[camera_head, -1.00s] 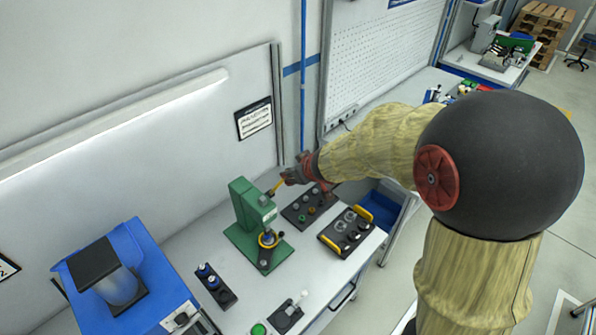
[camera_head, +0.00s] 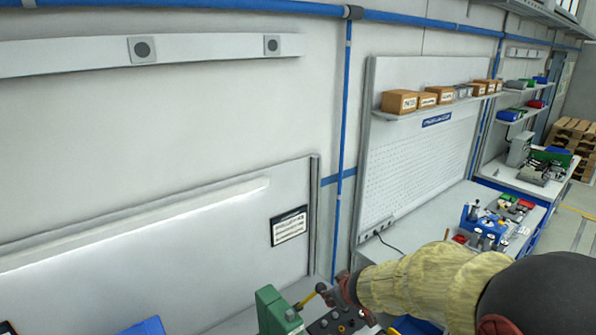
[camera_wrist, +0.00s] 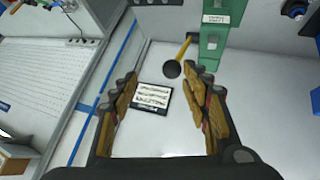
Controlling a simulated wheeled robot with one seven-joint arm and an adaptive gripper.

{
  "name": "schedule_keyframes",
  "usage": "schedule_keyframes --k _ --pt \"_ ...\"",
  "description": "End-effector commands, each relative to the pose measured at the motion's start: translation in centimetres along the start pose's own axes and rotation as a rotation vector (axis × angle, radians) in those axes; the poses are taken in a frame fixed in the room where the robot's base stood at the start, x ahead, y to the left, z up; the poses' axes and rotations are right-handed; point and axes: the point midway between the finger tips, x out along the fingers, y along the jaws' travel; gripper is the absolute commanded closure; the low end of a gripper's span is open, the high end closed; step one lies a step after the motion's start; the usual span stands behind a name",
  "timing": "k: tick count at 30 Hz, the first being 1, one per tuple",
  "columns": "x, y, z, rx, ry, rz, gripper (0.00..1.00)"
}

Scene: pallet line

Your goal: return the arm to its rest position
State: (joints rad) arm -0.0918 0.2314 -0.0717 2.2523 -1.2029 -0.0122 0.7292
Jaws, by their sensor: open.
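My gripper (camera_wrist: 158,100) is open and empty in the wrist view, its two wood-toned fingers spread wide apart with the wall and a black-framed sign (camera_wrist: 154,98) seen beyond the gap. In the head view my arm reaches in from the lower right, and my gripper (camera_head: 330,292) is beside the green press (camera_head: 272,310), close to its yellow lever (camera_head: 306,300). In the wrist view the green press (camera_wrist: 212,45) is at the top, and the lever's black knob (camera_wrist: 172,69) shows near the right finger. I cannot tell whether a finger touches the knob.
A blue container (camera_head: 145,327) shows at the lower left edge. A pegboard (camera_head: 415,150) with a shelf of cardboard boxes (camera_head: 400,101) stands behind the arm. A blue organizer (camera_head: 484,228) sits on the bench to the right. Most of the bench below is out of view.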

Motion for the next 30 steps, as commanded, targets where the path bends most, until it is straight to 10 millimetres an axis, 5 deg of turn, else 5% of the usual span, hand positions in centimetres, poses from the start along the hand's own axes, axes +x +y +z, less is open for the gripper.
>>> schedule_keyframes --k 7,13,21,30 --pt "-2.4 2.5 7.8 0.027 -0.239 0.124 0.53" --pt "-5.8 1.8 14.4 0.113 -0.387 0.157 0.53" --pt "-10.0 -3.3 22.9 0.270 -0.504 0.098 0.53" --pt "-11.8 -10.5 29.2 0.431 -0.483 -0.010 0.53"
